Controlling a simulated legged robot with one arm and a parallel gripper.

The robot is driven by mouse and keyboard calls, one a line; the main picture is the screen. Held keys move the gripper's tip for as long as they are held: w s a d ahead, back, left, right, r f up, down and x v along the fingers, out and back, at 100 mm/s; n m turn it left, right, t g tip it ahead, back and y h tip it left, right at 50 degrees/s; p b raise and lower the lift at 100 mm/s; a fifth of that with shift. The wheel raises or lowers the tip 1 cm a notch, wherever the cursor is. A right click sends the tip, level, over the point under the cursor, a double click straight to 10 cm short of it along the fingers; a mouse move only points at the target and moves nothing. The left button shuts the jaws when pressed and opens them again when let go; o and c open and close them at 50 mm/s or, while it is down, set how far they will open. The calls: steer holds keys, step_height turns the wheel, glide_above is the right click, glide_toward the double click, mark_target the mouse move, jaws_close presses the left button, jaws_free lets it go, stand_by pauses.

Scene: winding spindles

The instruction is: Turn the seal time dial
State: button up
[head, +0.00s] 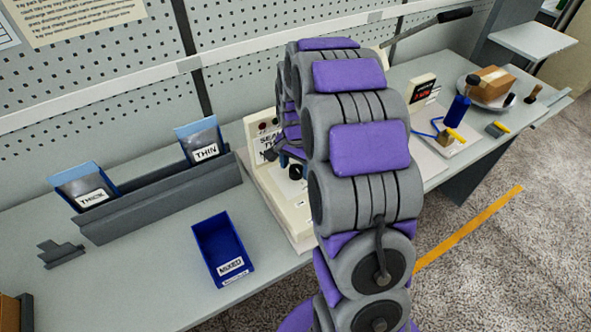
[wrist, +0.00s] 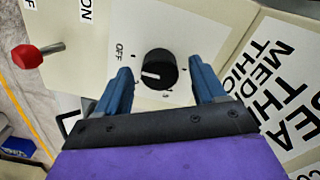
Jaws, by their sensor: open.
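The seal time dial (wrist: 160,69) is a round black knob with a white pointer line, on a cream panel marked OFF and with small numbers around it. In the wrist view the pointer lies toward the left of the knob. My gripper (wrist: 166,80) is open, with one blue finger on each side of the dial. I see a gap between each finger and the knob; contact does not show. In the head view my arm covers much of the cream sealer (head: 272,190), and the gripper is largely hidden behind the arm.
A red-tipped lever (wrist: 26,56) stands out left of the dial. A blue MIXED bin (head: 222,250) and a grey rack with THICK (head: 88,190) and THIN (head: 203,140) pouches are left of the sealer. Tools and a box (head: 490,82) lie to the right.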

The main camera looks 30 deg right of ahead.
steer(key=shift+f, duration=0.5)
steer(key=c, duration=1.1)
